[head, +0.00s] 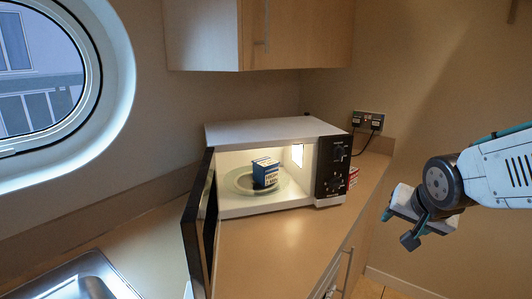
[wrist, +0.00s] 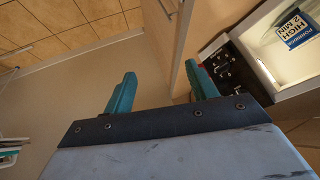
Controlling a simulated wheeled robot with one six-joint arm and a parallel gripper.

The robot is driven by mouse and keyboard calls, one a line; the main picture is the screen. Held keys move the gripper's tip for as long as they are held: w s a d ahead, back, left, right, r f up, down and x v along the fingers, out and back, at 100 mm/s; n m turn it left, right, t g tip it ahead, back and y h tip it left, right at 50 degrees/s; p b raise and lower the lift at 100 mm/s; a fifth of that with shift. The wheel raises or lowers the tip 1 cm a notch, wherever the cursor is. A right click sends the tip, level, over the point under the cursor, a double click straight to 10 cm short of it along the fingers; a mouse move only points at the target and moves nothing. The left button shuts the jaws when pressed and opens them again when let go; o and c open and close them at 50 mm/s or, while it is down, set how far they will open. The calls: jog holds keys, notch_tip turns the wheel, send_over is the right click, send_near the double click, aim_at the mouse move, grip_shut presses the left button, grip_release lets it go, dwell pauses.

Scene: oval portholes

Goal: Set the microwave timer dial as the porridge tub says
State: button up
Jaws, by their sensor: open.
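The white microwave (head: 262,132) stands on the counter with its dark door (head: 202,225) swung open and its inside lit. The blue and white porridge tub (head: 266,172) sits inside on the glass turntable (head: 240,184). In the wrist view the tub (wrist: 296,32) reads "PORRIDGE HIGH 2 MIN". The black control panel (head: 332,168) carries an upper dial (head: 340,153) and a lower dial (head: 336,184); their settings are too small to read. The panel also shows in the wrist view (wrist: 226,66). My gripper (head: 398,228) is open and empty, to the right of the panel and apart from it.
A red and white box (head: 353,177) is partly hidden behind the microwave's right side. A socket with plugs (head: 368,121) is on the wall behind. A wooden cupboard (head: 255,35) hangs above. A sink (head: 75,280) is at the front left. The counter before the microwave (head: 265,240) is clear.

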jog(key=s+a+r+n+g, duration=0.1)
jog(key=s+n+g, duration=0.2)
jog(key=s, duration=0.7)
jog(key=s+a+r+n+g+y, duration=0.1)
jog(key=s+a+n+g, duration=0.1)
jog(key=s, duration=0.9)
jog(key=shift+s+n+g, duration=0.25)
jog(key=shift+n+g, duration=0.35)
